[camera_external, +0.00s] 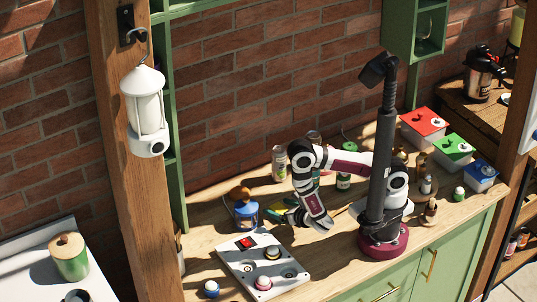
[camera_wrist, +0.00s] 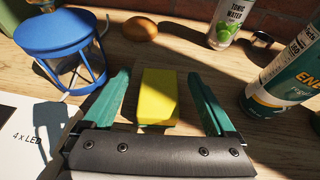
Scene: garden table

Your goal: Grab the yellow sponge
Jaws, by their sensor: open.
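The yellow sponge (camera_wrist: 158,97) lies on the wooden table in the wrist view, between the two green fingers of my gripper (camera_wrist: 160,98). My gripper is open, with a gap on each side of the sponge. I cannot tell how high the fingers are above the table. In the external view my gripper (camera_external: 308,221) is low over the table's middle, and the sponge is hard to make out there.
A blue lantern (camera_wrist: 62,45) stands to the left of the sponge. A brown egg-like object (camera_wrist: 140,29) lies behind it. A tonic water can (camera_wrist: 228,22) and a large green-and-white can (camera_wrist: 285,85) stand right. A white panel (camera_external: 262,265) lies at the front.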

